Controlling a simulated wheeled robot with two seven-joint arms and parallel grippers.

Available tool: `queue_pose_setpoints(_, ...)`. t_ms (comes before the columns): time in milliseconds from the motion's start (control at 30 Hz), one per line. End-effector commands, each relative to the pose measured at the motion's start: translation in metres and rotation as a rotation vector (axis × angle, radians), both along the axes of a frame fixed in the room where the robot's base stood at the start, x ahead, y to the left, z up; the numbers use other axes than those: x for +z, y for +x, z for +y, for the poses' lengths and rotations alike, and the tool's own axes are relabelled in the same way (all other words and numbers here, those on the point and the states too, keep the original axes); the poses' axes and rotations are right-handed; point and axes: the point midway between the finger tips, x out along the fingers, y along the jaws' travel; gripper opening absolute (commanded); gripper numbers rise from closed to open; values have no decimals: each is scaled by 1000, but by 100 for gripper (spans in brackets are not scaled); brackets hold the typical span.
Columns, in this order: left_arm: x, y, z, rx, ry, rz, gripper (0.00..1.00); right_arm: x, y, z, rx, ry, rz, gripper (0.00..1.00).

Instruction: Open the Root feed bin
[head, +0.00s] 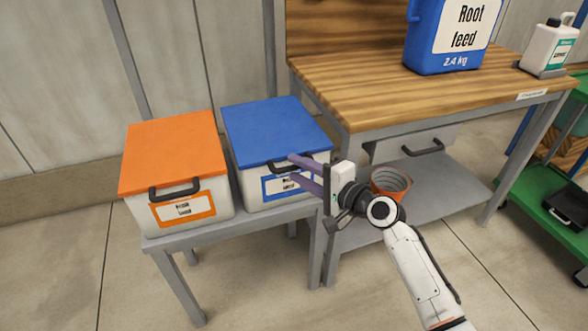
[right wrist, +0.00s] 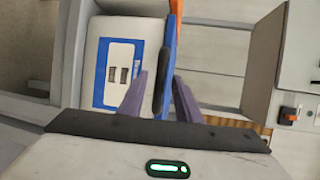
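A white bin (head: 251,188) with a blue lid (head: 272,128) stands on the low grey stand, right of an orange-lidded bin. Its label is blue-framed, partly covered by my gripper and too small to read; the blue matches the Root feed jug. The lid is shut. A black handle (head: 279,166) is on its front edge. My right gripper (head: 293,168) is at this handle with its purple fingers apart. In the right wrist view, the handle (right wrist: 161,85) appears between the fingertips; I cannot tell whether they touch it. My left gripper is out of view.
The orange-lidded bin (head: 175,155) stands close on the left, also shut. A wooden bench (head: 390,95) at the right carries the blue Root feed jug (head: 450,35) and a white bottle (head: 550,46). An orange-rimmed pot (head: 391,181) is on the lower shelf. The floor in front is clear.

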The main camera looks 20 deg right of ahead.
Motion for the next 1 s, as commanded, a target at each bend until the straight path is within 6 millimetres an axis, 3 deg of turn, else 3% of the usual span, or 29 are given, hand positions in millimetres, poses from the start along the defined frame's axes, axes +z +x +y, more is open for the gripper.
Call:
queue_pose_setpoints(133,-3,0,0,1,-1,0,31,-3,14,6,-1,2,-1,31)
queue_pose_setpoints(467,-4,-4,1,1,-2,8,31,-4,19,9,-1,-1,0,31)
queue_pose_setpoints(700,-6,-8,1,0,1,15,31,-4,18,8,-1,-1,0,0)
queue_pose_setpoints(1000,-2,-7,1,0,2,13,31,0,20,10,1,-2,5,0)
